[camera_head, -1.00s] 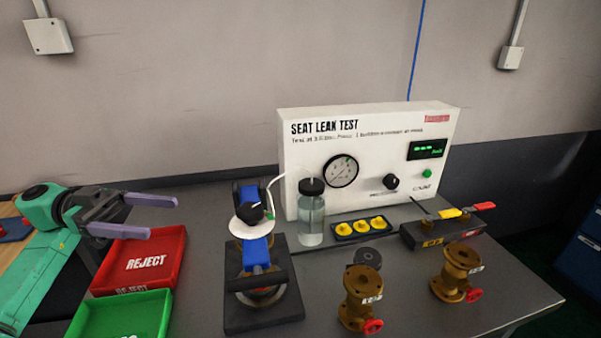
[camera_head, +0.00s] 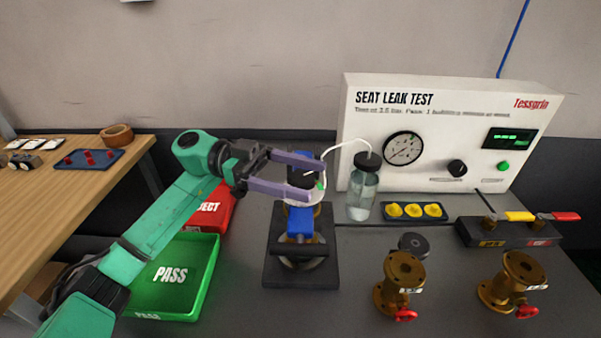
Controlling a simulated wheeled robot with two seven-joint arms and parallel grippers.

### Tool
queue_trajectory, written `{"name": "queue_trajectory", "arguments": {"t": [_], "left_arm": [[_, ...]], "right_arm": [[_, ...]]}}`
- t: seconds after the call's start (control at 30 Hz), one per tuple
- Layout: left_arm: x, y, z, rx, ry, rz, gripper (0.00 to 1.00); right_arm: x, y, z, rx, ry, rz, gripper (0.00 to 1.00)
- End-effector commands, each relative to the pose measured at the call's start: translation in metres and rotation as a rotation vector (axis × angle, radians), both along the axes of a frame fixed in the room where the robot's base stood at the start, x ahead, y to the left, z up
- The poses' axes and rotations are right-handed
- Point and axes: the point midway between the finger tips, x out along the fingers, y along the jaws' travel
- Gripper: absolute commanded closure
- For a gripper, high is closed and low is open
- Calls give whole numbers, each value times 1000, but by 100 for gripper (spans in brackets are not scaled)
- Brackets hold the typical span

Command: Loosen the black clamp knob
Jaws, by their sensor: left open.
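The black clamp knob (camera_head: 301,178) sits on top of the clamp fixture, above a white disc. The fixture has a blue frame (camera_head: 300,222) on a black base plate (camera_head: 300,277) and holds a brass part. My left gripper (camera_head: 317,179) comes in from the left at knob height. Its two purple fingers are open, one on the far side of the knob and one on the near side. The near finger hides part of the disc. I cannot tell whether either finger touches the knob. My right gripper is not in view.
A clear bottle (camera_head: 362,196) with a white tube stands right of the fixture, before the seat leak tester (camera_head: 445,130). Yellow caps (camera_head: 413,211) lie in a tray. Brass valves (camera_head: 402,285) stand front right. The green PASS tray (camera_head: 175,275) and red REJECT tray (camera_head: 213,212) are left.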

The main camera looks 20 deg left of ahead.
Motion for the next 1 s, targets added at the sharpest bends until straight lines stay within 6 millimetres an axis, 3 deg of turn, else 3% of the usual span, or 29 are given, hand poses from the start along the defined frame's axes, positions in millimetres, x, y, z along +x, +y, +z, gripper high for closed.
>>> {"name": "queue_trajectory", "arguments": {"t": [0.13,0.17,0.37,0.73,1.0], "left_arm": [[0,0,0,0,1,0,17],[0,0,0,0,1,0,21],[0,0,0,0,0,0,97],[-1,1,0,2,1,44,100],[-2,1,0,5,5,200,100]], "right_arm": [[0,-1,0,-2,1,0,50],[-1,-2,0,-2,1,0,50],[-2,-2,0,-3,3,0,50],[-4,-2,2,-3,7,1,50],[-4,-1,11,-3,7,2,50]]}}
